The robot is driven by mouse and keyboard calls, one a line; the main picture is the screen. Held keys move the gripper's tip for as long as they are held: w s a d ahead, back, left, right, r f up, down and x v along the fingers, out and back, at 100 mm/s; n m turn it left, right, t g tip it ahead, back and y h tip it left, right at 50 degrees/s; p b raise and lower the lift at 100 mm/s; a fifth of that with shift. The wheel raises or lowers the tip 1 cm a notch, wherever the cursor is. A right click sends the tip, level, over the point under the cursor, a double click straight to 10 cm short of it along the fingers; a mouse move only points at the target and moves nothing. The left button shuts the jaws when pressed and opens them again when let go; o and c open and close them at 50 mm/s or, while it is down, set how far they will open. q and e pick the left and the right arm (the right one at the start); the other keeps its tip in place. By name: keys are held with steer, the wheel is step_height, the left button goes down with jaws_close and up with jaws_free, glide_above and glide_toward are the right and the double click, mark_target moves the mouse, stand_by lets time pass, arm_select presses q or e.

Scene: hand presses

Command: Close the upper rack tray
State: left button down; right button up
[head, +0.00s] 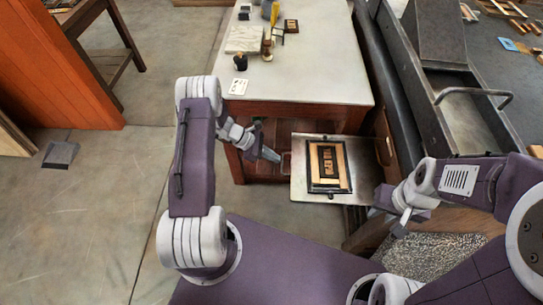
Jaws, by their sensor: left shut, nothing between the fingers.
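A light grey rack tray (302,188) sticks out from the cabinet (238,166) under the pale worktop. A dark frame (312,184) with wooden blocks inside it lies on the tray. My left gripper (275,158) is shut and empty, just left of the tray's left edge near the cabinet. I cannot tell whether it touches the tray. My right gripper (402,226) is right of the tray's near right corner, seen from behind, and its finger opening is not clear. Any lower tray is hidden.
The pale worktop (300,75) carries small tools, a stone block and a card. A dark press bed (415,85) runs along the right side. The concrete floor (100,210) at left is clear, apart from a small grey piece.

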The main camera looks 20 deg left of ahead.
arm_select(q)
steer(key=x, duration=0.4)
steer(key=shift+s+d+f, duration=0.1)
steer(key=shift+d, duration=0.05)
steer(key=shift+w+d+f, duration=0.2)
steer(key=shift+d+f, duration=0.1)
steer(key=shift+f, duration=0.05)
arm_select(e)
steer(key=shift+s+f, duration=0.1)
steer(key=shift+f, duration=0.15)
arm_select(q)
steer(key=shift+d, duration=0.1)
